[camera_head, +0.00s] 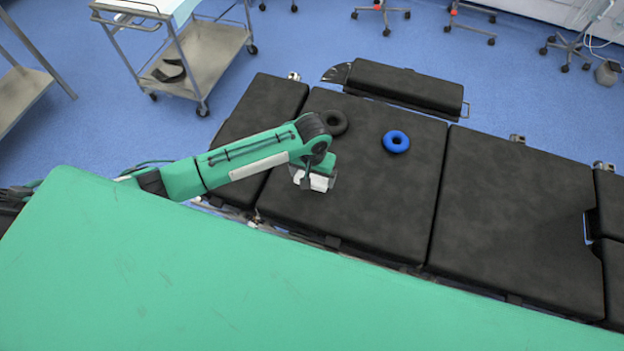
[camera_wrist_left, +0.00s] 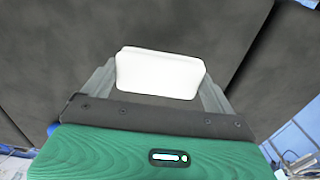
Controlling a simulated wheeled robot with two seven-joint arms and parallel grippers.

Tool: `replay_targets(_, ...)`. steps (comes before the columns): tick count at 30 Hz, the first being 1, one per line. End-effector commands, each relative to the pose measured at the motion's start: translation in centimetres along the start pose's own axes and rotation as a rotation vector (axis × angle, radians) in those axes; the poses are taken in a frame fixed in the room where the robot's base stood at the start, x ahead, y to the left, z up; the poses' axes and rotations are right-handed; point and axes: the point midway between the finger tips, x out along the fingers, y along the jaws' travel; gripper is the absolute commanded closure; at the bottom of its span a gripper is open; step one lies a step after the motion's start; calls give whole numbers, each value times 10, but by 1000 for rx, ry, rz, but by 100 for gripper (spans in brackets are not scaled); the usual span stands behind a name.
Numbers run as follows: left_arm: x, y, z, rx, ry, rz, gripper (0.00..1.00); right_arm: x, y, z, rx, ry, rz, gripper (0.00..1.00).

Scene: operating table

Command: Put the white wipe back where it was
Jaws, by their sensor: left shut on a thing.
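The white wipe (camera_head: 319,183) is a small white block at the end of my left arm, over the black operating table (camera_head: 380,215). My left gripper (camera_head: 316,180) is shut on it. In the left wrist view the wipe (camera_wrist_left: 158,74) sits between the two grey fingers of the gripper (camera_wrist_left: 158,82), with the black table surface behind it. I cannot tell whether the wipe touches the table. My right gripper is not in view.
A blue ring (camera_head: 396,141) lies on the table to the right of the gripper. A black ring (camera_head: 334,123) lies just behind my left wrist. A metal trolley (camera_head: 205,62) stands at the back left. The table's right part is clear.

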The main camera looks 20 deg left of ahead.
Motion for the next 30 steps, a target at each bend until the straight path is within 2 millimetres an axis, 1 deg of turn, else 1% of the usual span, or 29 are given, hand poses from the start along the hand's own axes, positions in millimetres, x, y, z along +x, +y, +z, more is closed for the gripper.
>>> replay_targets(6, 29, -1, 1, -2, -3, -3, 39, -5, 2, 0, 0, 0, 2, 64)
replay_targets(9, 38, -1, 1, -1, -1, -2, 39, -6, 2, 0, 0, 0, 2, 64)
replay_targets(20, 41, 0, 1, 0, -1, -1, 39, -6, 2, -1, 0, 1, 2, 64)
replay_targets(21, 42, 0, 1, 0, -1, -1, 8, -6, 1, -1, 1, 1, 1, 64)
replay_targets(22, 42, 0, 1, 0, -1, -1, 2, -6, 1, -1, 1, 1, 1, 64)
replay_targets(23, 42, 0, 1, 0, -1, -1, 0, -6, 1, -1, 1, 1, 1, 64)
replay_targets(30, 40, -1, 0, 0, 0, -2, 0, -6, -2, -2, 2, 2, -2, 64)
